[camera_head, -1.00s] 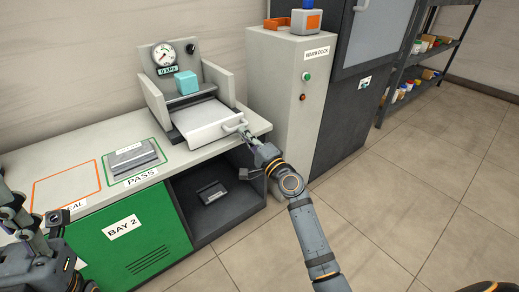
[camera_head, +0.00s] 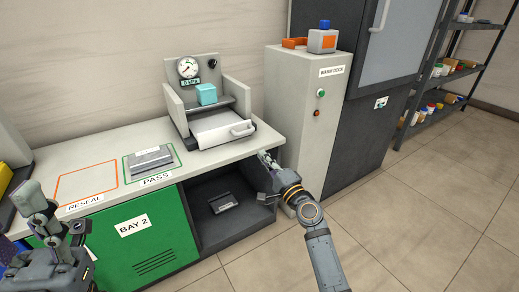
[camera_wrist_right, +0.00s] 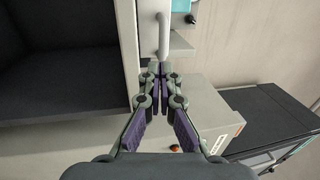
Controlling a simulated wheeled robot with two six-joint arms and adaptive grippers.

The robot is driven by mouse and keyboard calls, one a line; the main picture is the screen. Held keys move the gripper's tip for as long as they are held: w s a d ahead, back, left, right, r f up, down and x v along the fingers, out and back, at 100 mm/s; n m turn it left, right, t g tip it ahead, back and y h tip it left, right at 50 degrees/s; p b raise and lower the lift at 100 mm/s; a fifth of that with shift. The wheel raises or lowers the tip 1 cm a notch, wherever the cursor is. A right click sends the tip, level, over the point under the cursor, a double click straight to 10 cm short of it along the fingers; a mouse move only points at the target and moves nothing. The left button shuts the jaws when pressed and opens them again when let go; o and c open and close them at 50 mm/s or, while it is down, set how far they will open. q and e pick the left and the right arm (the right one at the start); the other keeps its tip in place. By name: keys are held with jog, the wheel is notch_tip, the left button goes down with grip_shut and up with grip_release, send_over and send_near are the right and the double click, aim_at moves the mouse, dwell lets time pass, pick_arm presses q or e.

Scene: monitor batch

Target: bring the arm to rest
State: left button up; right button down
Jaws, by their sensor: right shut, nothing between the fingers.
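My right gripper (camera_head: 265,158) is shut and empty in the head view, in front of the bench's right end, below and right of the press drawer's handle (camera_head: 243,129). In the right wrist view its fingers (camera_wrist_right: 160,72) meet just below the pale handle (camera_wrist_right: 164,35); I cannot tell whether they touch it there, but the head view shows them apart. My left arm (camera_head: 40,215) stands at the left edge of the head view; its fingertips are not clear. The grey press (camera_head: 173,100) has a gauge, a teal block (camera_head: 206,94) and a pale drawer (camera_head: 215,130) pulled forward.
A grey device lies on the PASS area (camera_head: 151,160); the RESEAL outline (camera_head: 85,183) is empty. A dark device (camera_head: 223,203) lies in the open bay under the bench. The tall WARM DOCK cabinet (camera_head: 303,110) stands close right of my right gripper. Floor (camera_head: 410,215) at right is clear.

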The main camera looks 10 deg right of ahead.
jog(key=v, duration=0.5)
jog(key=shift+s+r, duration=0.1)
jog(key=shift+r, duration=0.05)
